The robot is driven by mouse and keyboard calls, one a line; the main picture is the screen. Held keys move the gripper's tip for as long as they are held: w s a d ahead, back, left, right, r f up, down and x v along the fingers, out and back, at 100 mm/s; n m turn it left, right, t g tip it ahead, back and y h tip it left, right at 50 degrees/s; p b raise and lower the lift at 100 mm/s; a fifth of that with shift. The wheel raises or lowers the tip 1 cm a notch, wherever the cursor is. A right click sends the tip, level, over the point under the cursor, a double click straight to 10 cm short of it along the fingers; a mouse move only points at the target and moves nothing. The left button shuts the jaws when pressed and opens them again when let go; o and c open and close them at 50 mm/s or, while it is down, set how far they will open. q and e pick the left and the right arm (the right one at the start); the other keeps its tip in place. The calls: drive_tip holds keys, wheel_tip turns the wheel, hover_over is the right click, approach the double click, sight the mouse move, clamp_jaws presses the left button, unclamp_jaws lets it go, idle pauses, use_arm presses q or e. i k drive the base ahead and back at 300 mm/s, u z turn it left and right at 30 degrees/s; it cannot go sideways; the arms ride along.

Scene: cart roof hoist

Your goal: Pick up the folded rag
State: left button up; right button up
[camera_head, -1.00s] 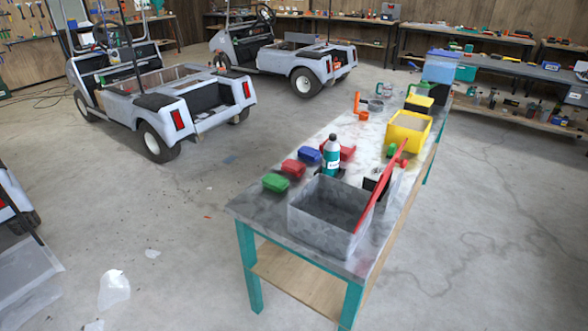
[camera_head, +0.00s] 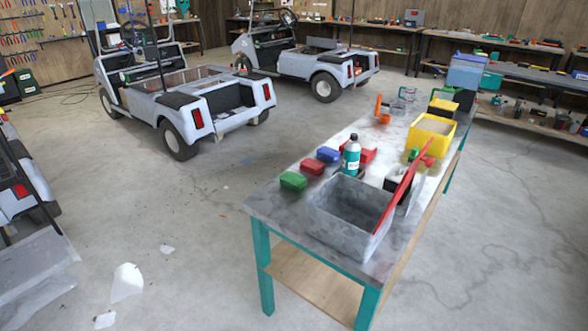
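No thing in view shows clearly as a folded rag. A small green block-like piece (camera_head: 293,181), a red one (camera_head: 312,167) and a blue one (camera_head: 328,155) lie in a row along the left edge of the workbench (camera_head: 268,207). Another red thing (camera_head: 369,155) lies partly hidden behind a teal and white bottle (camera_head: 351,158). I cannot tell whether any of these is cloth. Neither of my grippers is in view.
A grey open bin (camera_head: 340,218) with a long red bar (camera_head: 398,190) leaning on it stands at the bench's near end. A yellow bin (camera_head: 432,128) stands farther back. Golf carts (camera_head: 190,100) stand left. White scraps (camera_head: 126,282) lie on the otherwise open floor.

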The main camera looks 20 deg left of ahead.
sight(315, 168)
drive_tip(key=u, duration=1.65)
drive_tip(key=i, duration=1.9)
drive_tip(key=z, duration=2.75)
